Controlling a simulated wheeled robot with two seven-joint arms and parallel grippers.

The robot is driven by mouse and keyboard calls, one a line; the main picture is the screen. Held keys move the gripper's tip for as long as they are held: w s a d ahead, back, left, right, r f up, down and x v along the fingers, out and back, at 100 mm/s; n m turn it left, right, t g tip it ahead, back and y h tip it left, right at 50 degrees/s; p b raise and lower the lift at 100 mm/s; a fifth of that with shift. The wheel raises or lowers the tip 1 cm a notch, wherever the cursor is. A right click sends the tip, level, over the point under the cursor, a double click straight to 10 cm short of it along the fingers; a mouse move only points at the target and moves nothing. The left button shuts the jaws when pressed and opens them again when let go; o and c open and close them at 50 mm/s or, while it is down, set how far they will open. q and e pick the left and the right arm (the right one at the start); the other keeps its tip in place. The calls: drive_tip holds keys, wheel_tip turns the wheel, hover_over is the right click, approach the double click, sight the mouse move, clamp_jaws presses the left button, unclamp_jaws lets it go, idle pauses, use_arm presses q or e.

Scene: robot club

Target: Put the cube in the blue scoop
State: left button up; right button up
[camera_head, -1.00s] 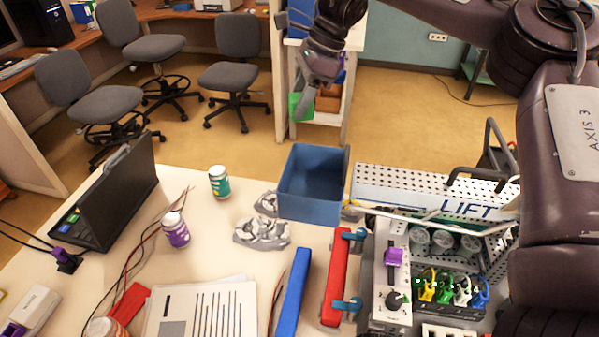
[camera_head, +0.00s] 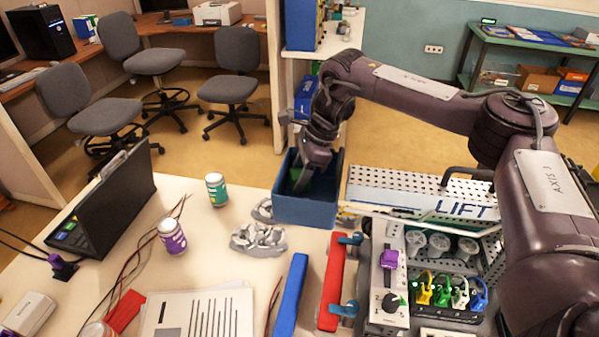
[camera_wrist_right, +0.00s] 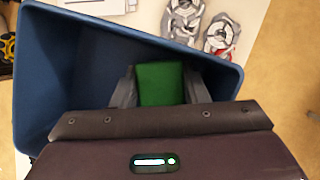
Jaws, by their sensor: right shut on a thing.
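The blue scoop (camera_head: 305,211) is an open-topped blue bin at the back edge of the table. It also fills much of the right wrist view (camera_wrist_right: 90,25). My right gripper (camera_head: 300,183) reaches down into its opening. In the right wrist view the two fingers (camera_wrist_right: 160,88) are shut on the green cube (camera_wrist_right: 161,82), one on each side. The cube is within the scoop's walls; I cannot tell whether it touches the floor. In the head view the cube (camera_head: 304,172) is mostly hidden by the gripper and the scoop wall. My left gripper is not in view.
Grey metal parts (camera_head: 260,238) lie just in front of the scoop. A perforated LIFT panel (camera_head: 420,190) stands to its right. A green-labelled jar (camera_head: 216,190), a purple-labelled jar (camera_head: 172,237) and a laptop (camera_head: 105,200) are to the left.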

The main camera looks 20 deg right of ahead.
drive_tip(key=shift+f, duration=0.1)
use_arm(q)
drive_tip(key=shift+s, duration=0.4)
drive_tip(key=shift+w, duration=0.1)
use_arm(e)
drive_tip(key=shift+s, duration=0.1)
drive_tip(key=o, duration=0.6)
drive_tip(key=shift+o, duration=0.4)
drive_tip(key=shift+f, duration=0.1)
drive_tip(key=b+v, duration=0.1)
drive_tip(key=v, duration=0.4)
drive_tip(key=shift+d+r, duration=0.1)
drive_tip(key=shift+r, duration=0.2)
use_arm(q)
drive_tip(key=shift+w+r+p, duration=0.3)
drive_tip(key=shift+p, duration=0.45)
use_arm(e)
drive_tip(key=v, duration=0.6)
drive_tip(key=shift+r, duration=0.3)
drive_tip(key=shift+d, duration=0.15)
